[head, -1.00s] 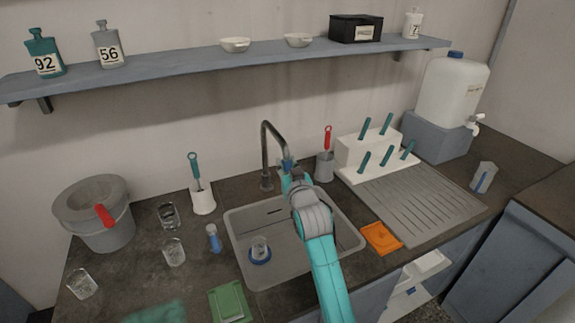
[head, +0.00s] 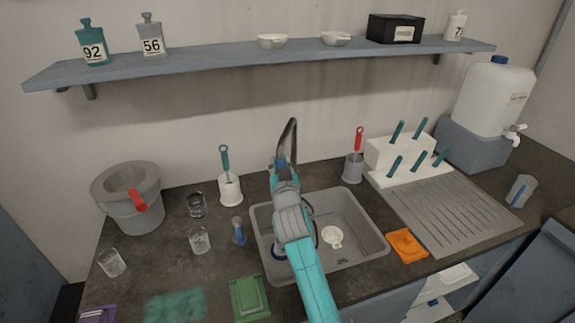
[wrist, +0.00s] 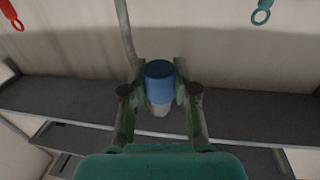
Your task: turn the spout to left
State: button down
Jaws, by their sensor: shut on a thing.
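The dark, curved tap spout (head: 291,135) rises behind the sink (head: 372,240). In the head view its outlet end comes forward and slightly left, over the left part of the sink. In the wrist view the blue spout tip (wrist: 159,72) sits between my fingers, with the thin pipe (wrist: 124,35) at upper left. My gripper (wrist: 159,92) is shut on this tip. In the head view my gripper (head: 283,168) is partly hidden by my own wrist, and the spout's base is hidden too.
A white holder (head: 230,190) with a teal-handled brush stands left of the tap, and a grey holder (head: 352,169) with a red-handled brush stands right. Glasses (head: 199,241) stand on the left counter. A shelf (head: 200,65) runs above.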

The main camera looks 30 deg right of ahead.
jog(key=shift+w+a, duration=0.1)
jog(key=shift+a, duration=0.1)
jog(key=c, duration=0.9)
grip_release()
jog(key=shift+w, duration=0.1)
jog(key=shift+o, duration=0.2)
jog(key=v, duration=1.2)
jog(key=shift+a, duration=0.1)
